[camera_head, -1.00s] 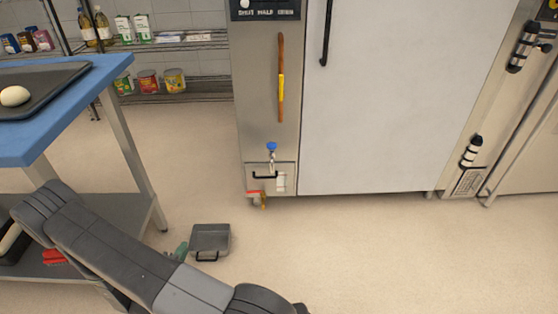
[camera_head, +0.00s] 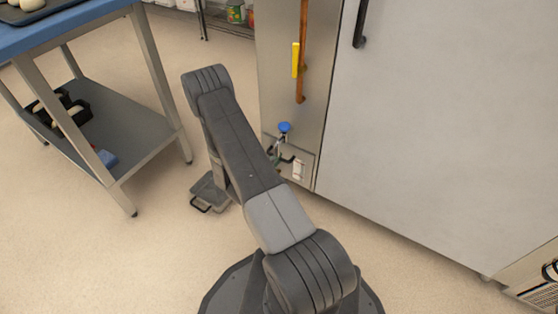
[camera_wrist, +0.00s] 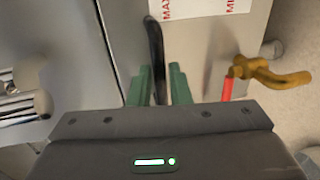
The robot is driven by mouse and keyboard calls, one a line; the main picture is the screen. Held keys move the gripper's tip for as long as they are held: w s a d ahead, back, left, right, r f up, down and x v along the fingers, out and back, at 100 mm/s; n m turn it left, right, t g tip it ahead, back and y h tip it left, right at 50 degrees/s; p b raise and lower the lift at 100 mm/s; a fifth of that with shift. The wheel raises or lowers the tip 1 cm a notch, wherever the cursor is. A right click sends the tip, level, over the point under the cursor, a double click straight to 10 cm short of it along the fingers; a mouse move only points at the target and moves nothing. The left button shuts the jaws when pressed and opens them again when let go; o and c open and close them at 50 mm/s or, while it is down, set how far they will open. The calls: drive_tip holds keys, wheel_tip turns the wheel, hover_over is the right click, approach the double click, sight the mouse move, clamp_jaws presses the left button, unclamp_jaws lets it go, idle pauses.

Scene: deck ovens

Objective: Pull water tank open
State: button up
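The water tank (camera_head: 309,158) is a small grey metal front at the foot of the oven's narrow panel, with a black handle and a white label. My arm hides part of it in the head view. The tank front (camera_wrist: 205,60) also shows in the wrist view, with a label reading MAX and MIN. Its black bar handle (camera_wrist: 155,50) runs between the green fingers of my gripper (camera_wrist: 160,85). The fingers stand on either side of the bar with a visible gap, so my gripper is open around the handle.
A brass valve (camera_wrist: 280,75) with a red lever is right of the fingers. A metal tap (camera_wrist: 25,105) is at left; its blue knob (camera_head: 284,127) is above the tank. A blue-topped table (camera_head: 60,22) stands left.

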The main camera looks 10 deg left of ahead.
drive_tip(key=shift+x, duration=0.85)
drive_tip(key=shift+c, duration=0.5)
clamp_jaws()
drive_tip(key=shift+a, duration=0.1)
drive_tip(key=f+v, duration=0.2)
drive_tip(key=v, duration=0.9)
drive_tip(key=s+f+p+v, duration=0.1)
drive_tip(key=f+v, duration=0.1)
drive_tip(key=v, duration=0.9)
drive_tip(key=shift+a+f, duration=0.15)
drive_tip(key=shift+f, duration=0.15)
drive_tip(key=shift+s, duration=0.1)
drive_tip(key=shift+o, duration=0.5)
unclamp_jaws()
